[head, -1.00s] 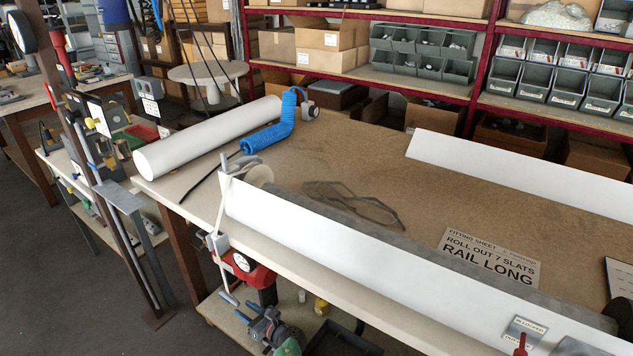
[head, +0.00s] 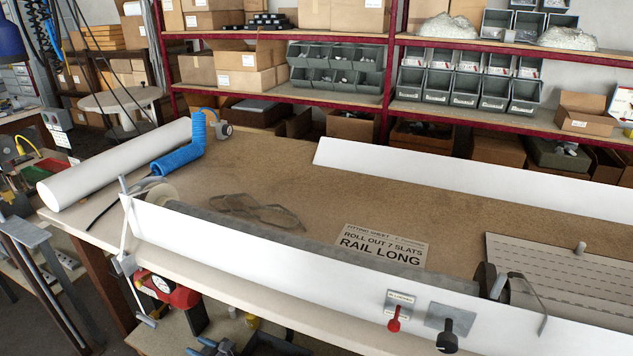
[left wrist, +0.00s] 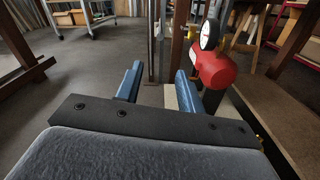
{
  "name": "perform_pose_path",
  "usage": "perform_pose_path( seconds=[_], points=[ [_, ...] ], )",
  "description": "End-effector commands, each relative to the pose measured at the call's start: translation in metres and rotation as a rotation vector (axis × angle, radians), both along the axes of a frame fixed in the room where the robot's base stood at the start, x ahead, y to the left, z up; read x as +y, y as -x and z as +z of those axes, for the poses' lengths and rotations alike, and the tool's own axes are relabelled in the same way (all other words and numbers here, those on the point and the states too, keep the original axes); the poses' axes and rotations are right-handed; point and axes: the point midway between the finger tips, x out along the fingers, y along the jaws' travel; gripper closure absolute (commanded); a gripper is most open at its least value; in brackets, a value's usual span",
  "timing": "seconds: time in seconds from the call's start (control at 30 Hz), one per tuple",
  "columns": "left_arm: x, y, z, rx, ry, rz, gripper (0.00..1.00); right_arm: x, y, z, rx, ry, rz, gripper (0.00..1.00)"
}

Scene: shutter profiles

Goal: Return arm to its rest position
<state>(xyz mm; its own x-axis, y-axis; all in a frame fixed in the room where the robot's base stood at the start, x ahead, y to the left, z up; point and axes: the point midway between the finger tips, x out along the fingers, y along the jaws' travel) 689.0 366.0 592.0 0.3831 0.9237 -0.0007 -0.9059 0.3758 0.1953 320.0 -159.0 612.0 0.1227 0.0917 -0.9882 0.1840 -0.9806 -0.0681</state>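My left gripper (left wrist: 158,84) shows in the left wrist view, with two blue fingers standing apart and nothing between them. It is low beside the bench, over the floor, with the red device with a round gauge (left wrist: 215,65) ahead to its right. In the head view that red device (head: 180,292) is under the bench's front left corner. The right gripper is not seen.
The bench (head: 270,165) carries a white roll (head: 115,165), a blue hose (head: 180,157), a fitting sheet (head: 380,246) reading "ROLL OUT 7 SLATS, RAIL LONG", and slats (head: 570,275) at right. A long white profile (head: 270,258) runs along the front edge. Shelves (head: 260,88) stand behind.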

Motion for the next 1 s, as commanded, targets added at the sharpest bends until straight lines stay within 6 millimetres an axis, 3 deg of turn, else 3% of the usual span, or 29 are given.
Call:
perform_pose_path(
  seconds=[0.37,0.67,0.87,1.0],
  points=[
    [0.001,0.002,0.0,-0.172,0.069,0.012,0.62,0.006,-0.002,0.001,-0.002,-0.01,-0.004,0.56],
    [0.004,0.011,-0.012,-0.408,0.24,0.084,0.62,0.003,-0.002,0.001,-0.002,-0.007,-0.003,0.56],
    [0.004,0.016,-0.012,-0.705,0.485,0.222,0.62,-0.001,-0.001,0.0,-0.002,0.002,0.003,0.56],
    [-0.009,0.013,0.0,-0.989,0.733,0.378,0.62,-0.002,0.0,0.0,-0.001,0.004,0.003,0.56]
  ],
)
